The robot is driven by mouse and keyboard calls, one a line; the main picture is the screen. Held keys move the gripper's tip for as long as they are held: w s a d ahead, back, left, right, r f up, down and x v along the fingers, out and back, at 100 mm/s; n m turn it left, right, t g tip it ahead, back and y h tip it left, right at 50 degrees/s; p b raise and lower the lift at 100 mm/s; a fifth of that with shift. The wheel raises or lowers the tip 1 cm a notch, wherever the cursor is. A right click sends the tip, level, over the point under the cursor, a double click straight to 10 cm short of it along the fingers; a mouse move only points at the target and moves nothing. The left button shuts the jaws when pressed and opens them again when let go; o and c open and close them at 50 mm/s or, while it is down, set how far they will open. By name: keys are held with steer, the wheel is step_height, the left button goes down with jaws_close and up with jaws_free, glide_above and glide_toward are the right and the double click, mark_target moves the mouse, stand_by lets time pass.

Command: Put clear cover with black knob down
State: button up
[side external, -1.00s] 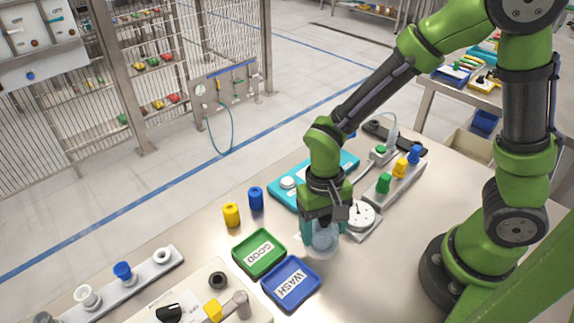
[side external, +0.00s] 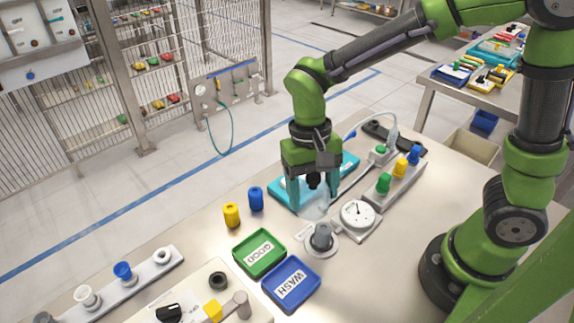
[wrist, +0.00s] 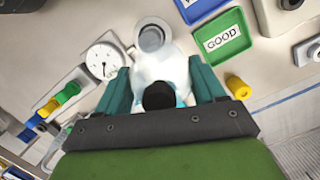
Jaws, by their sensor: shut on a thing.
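My gripper (side external: 312,200) is shut on the clear cover (side external: 313,211), its teal fingers on either side of it. The black knob (side external: 312,181) sits between the fingers, under the wrist. In the wrist view the cover (wrist: 163,64) is whitish and see-through, with the knob (wrist: 159,96) between the fingers of my gripper (wrist: 163,90). The cover is beside the uncovered grey round fitting (side external: 321,238), toward the teal tray (side external: 343,167). I cannot tell whether its rim touches the table.
A white dial gauge (side external: 358,215) stands right of the fitting. Green GOOD (side external: 278,243) and blue WASH (side external: 316,274) trays lie in front. Yellow (side external: 231,215) and blue (side external: 256,198) cylinders stand at the left. A cable and a rack of coloured pieces (side external: 400,170) lie behind right.

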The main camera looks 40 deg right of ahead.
steer(key=w+a, duration=0.2)
steer(key=w, duration=0.5)
step_height(320, 180, down, 10)
steer(key=shift+d+r, duration=0.15)
steer(key=o, duration=1)
steer(key=shift+o, duration=0.2)
